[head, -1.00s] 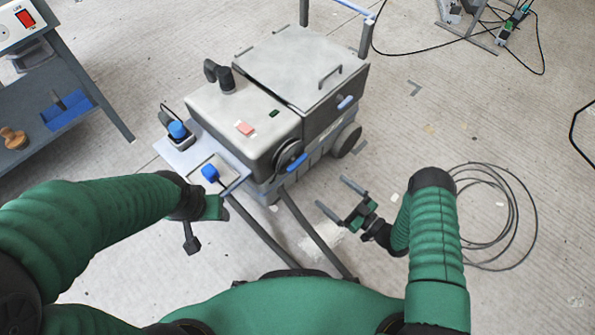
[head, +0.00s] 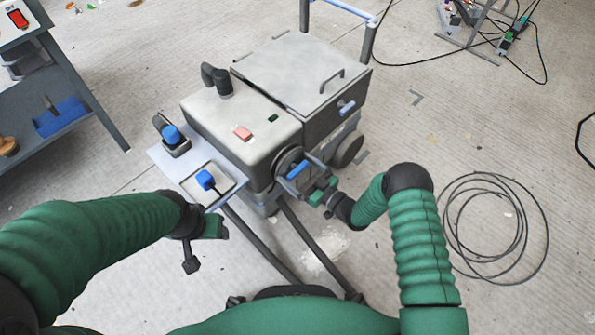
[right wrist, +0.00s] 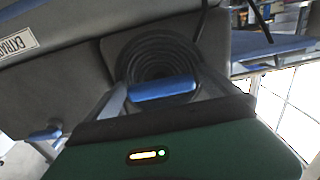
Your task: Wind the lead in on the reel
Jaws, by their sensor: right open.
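The reel (head: 287,157) is on the near side of a grey wheeled machine. In the right wrist view, dark lead is wound in rings on the reel (right wrist: 160,52), and one strand runs upward from it. The reel's blue handle (head: 298,169) also shows in the right wrist view (right wrist: 163,90), lying between the fingers. My right gripper (head: 303,170) is open around this handle; I cannot tell whether either finger touches it. A dark cable (head: 546,238) lies in loose loops on the floor at the right. My left gripper (head: 213,227) hangs near the side tray; its fingers are unclear.
The machine (head: 222,108) has a side tray (head: 172,166) with blue-topped items. Its two dark bars reach toward me. A workbench (head: 95,105) stands at the left. A metal stand (head: 470,30) with cables is at the back right.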

